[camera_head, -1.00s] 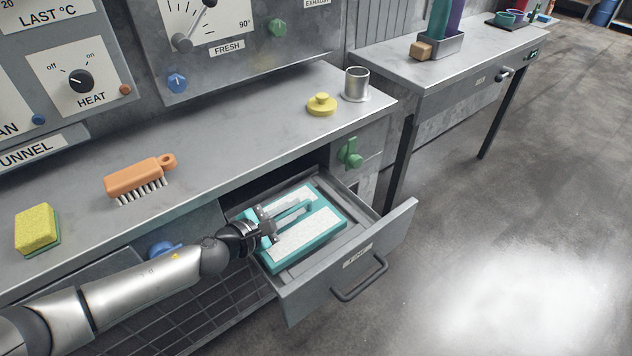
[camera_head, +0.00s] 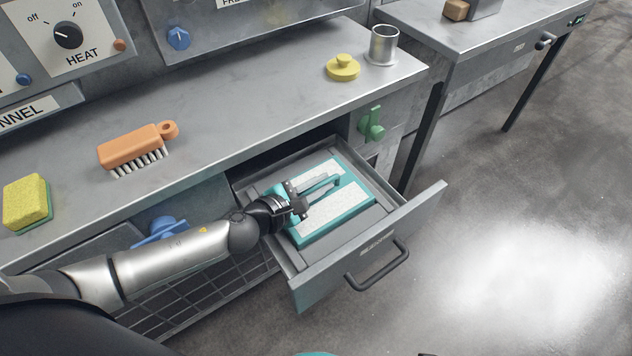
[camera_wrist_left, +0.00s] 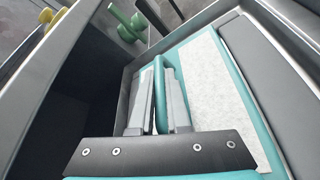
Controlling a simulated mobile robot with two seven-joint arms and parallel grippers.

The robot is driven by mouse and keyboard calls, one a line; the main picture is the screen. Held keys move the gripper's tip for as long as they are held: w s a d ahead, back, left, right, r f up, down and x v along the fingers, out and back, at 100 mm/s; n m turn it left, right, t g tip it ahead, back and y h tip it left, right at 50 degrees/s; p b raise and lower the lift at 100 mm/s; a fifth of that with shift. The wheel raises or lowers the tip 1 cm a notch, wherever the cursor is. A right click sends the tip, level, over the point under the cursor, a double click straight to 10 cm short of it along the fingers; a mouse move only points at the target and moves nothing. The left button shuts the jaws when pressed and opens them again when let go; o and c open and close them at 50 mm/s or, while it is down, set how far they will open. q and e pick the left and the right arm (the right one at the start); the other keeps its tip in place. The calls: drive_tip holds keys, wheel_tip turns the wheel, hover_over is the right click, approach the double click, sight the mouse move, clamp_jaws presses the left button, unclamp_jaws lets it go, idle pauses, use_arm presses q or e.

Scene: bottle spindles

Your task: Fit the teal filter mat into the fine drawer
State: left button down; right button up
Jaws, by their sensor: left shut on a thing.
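The teal filter mat (camera_head: 338,217), with white pads on top, lies inside the pulled-out drawer (camera_head: 322,286); the drawer's label is too small to read. My left gripper (camera_head: 322,186) reaches over the mat from the left and is shut on its teal handle. In the left wrist view, the fingers (camera_wrist_left: 160,88) stand on either side of the handle (camera_wrist_left: 159,75). A white pad of the mat (camera_wrist_left: 218,100) shows beside a grey bar. How deep the mat sits is hard to tell. My right gripper is not in view.
The drawer's black handle (camera_head: 378,267) faces the open floor. On the counter above are an orange brush (camera_head: 135,148), a yellow sponge (camera_head: 26,200), a yellow knob-topped lid (camera_head: 343,68) and a metal cup (camera_head: 383,45). A green knob (camera_head: 371,124) is beside the drawer.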

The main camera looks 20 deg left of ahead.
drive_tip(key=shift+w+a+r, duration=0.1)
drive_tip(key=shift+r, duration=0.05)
use_arm(q)
drive_tip(key=shift+d+f, duration=0.1)
drive_tip(key=shift+f, duration=0.1)
drive_tip(key=c, duration=0.9)
unclamp_jaws()
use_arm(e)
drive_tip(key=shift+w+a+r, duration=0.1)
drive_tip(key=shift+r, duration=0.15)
use_arm(q)
drive_tip(key=shift+s+a+r, duration=0.2)
drive_tip(key=shift+s, duration=0.1)
drive_tip(key=v, duration=0.9)
drive_tip(key=shift+s+a+r, duration=0.1)
drive_tip(key=shift+s, duration=0.25)
drive_tip(key=shift+v, duration=0.8)
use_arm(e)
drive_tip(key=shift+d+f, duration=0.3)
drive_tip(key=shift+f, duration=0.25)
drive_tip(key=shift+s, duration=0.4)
